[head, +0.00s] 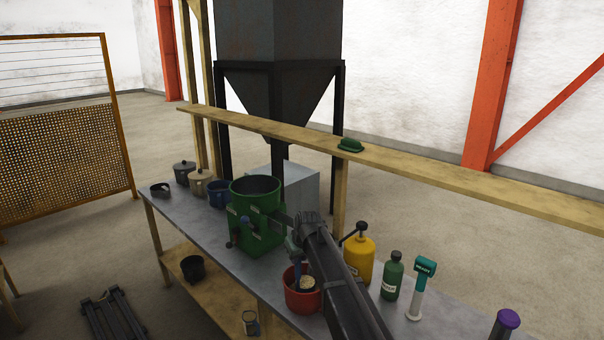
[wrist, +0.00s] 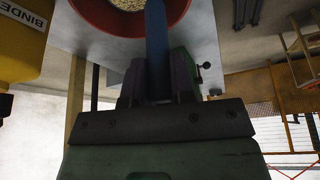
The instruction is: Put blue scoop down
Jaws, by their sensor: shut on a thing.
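My gripper (head: 297,250) is over the bench, right beside the red bucket. In the wrist view, its two fingers (wrist: 157,85) are closed around the handle of the blue scoop (wrist: 156,40). The scoop also shows in the head view (head: 298,272), hanging down at the bucket's left inner side. The red bucket (head: 303,305) holds pale grain, and its rim shows in the wrist view (wrist: 90,14). The scoop's lower end is hidden, so I cannot tell whether it touches the grain.
A green drum (head: 262,222) stands left of the bucket. A yellow can (head: 359,258), a green bottle (head: 392,280), a teal-headed tool (head: 424,275) and a purple-topped item (head: 508,320) stand to the right. Lidded pots and a blue pot (head: 219,195) stand far left. A wooden rail (head: 430,170) runs behind.

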